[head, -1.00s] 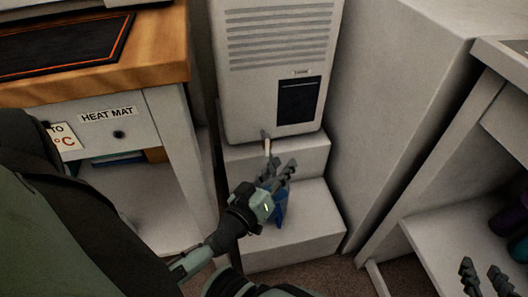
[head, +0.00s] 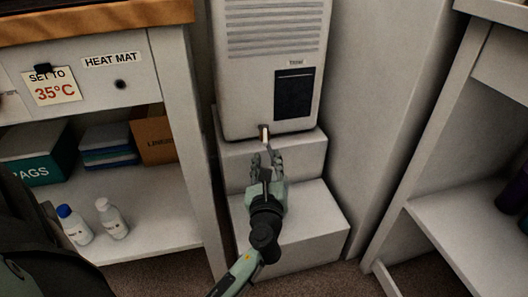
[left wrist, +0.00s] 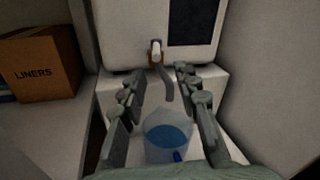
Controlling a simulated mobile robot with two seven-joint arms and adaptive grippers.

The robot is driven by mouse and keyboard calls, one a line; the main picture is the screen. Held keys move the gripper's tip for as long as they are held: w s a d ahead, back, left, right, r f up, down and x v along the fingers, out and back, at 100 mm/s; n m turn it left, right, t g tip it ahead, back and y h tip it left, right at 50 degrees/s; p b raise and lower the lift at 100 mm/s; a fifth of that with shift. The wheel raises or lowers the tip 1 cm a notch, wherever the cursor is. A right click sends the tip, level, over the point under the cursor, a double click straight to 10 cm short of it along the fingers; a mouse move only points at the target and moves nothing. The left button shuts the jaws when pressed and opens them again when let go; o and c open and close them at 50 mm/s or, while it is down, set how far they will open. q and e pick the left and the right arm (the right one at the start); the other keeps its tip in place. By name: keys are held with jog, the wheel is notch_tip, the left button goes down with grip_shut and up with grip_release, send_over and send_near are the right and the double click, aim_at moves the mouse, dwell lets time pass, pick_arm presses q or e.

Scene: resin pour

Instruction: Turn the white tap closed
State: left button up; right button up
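The small white tap (head: 264,132) sticks out at the bottom front of the white dispenser (head: 262,100). In the left wrist view the white tap handle (left wrist: 156,52) stands upright, with a grey spout (left wrist: 167,84) below it. My left gripper (head: 267,158) is open and points at the tap from in front and just below. Its fingers are spread to either side of the spout and look empty. A clear jug (left wrist: 168,138) with blue liquid stands under the spout, between and below the fingers; the gripper hides it in the head view. My right gripper is not in view.
The dispenser stands on a stepped white block (head: 305,225). A white wall panel (head: 375,110) is close on its right. On the left is a bench with a HEAT MAT label (head: 111,60), and a shelf with bottles (head: 112,218) and a LINERS box (head: 155,135).

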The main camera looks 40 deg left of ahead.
aim_at(265, 138)
pick_arm(q)
jog(key=shift+y, duration=0.3)
jog(key=x, duration=0.5)
jog(key=b+x, duration=0.1)
jog(key=x, duration=0.1)
jog(key=shift+w+a+r, duration=0.2)
jog(key=shift+a+r, duration=0.1)
jog(key=shift+a, duration=0.05)
jog(key=shift+c, duration=0.5)
grip_shut()
